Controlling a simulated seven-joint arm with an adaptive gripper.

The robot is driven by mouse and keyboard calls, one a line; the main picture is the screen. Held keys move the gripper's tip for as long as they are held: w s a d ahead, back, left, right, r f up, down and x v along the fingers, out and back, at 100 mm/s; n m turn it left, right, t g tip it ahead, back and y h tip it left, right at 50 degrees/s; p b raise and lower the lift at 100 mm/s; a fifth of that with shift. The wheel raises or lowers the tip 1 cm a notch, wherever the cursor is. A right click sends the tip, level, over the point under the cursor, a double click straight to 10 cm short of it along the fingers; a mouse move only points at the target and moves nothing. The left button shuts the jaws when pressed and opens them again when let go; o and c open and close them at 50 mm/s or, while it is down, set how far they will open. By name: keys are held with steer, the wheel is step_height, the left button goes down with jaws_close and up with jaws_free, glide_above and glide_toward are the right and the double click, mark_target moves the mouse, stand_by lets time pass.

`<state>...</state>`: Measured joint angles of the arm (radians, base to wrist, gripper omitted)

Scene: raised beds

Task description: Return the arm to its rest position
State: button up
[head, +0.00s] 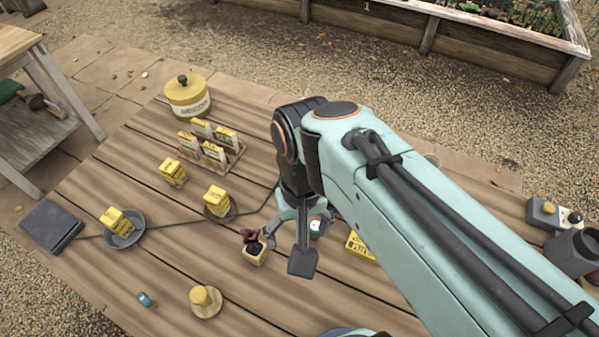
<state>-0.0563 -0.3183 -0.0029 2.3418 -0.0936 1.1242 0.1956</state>
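My arm reaches in from the lower right of the head view and bends down over the wooden table (90,190). My gripper (287,250) hangs at the end of it, pointing down above the middle of the table. Its fingers look spread apart, with nothing seen between them. A dark finger pad is nearest the camera. Just left of it is a small wooden pot (254,257) with a dark plant. A white and green cup (317,229) is partly hidden behind the gripper. The exact height of the gripper above the table is hard to tell.
Yellow packets stand in a rack (236,157), on a grey dish (124,241) and on a brown saucer (232,215). A yellow canister (187,97) is at the back. A yellow box (358,246) lies partly under my arm. A grey device (577,250) stands at right.

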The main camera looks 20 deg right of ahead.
steer(key=s+f+n, duration=0.1)
steer(key=s, duration=0.5)
steer(key=shift+s+d+f+n, duration=0.25)
steer(key=shift+d+f+n, duration=0.1)
steer(key=shift+n, duration=0.05)
